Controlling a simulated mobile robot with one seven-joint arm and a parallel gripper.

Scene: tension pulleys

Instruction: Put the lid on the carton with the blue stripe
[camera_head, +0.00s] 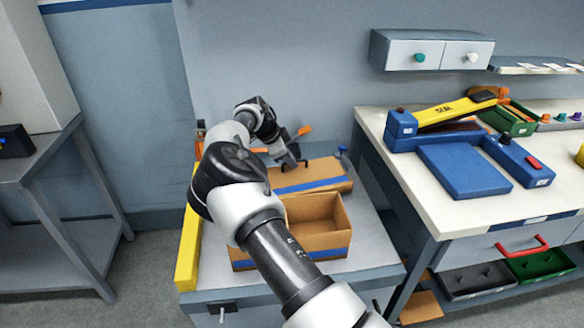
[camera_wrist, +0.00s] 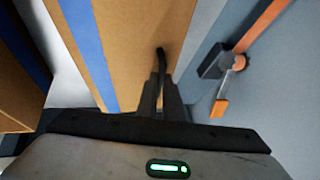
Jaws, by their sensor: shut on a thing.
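The open brown carton (camera_head: 318,240) with a blue stripe along its lower side stands on the small grey table. Its inside looks empty in the part that shows. The brown lid (camera_head: 322,173), also with a blue stripe, is just behind the carton, apart from the opening. My gripper (camera_head: 289,163) is above the lid, shut on its black handle. In the wrist view the fingers (camera_wrist: 160,92) close around the handle (camera_wrist: 160,62), with the lid (camera_wrist: 125,45) beneath. The carton (camera_wrist: 14,85) shows at the left edge there. I cannot tell whether the lid touches the table.
A clamp with orange handles (camera_wrist: 230,75) is close beside the lid. A yellow bar (camera_head: 187,245) lines the table's left edge. A workbench (camera_head: 405,165) with a blue sealer (camera_head: 463,168) stands to the right. Drawers (camera_head: 430,52) hang on the wall.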

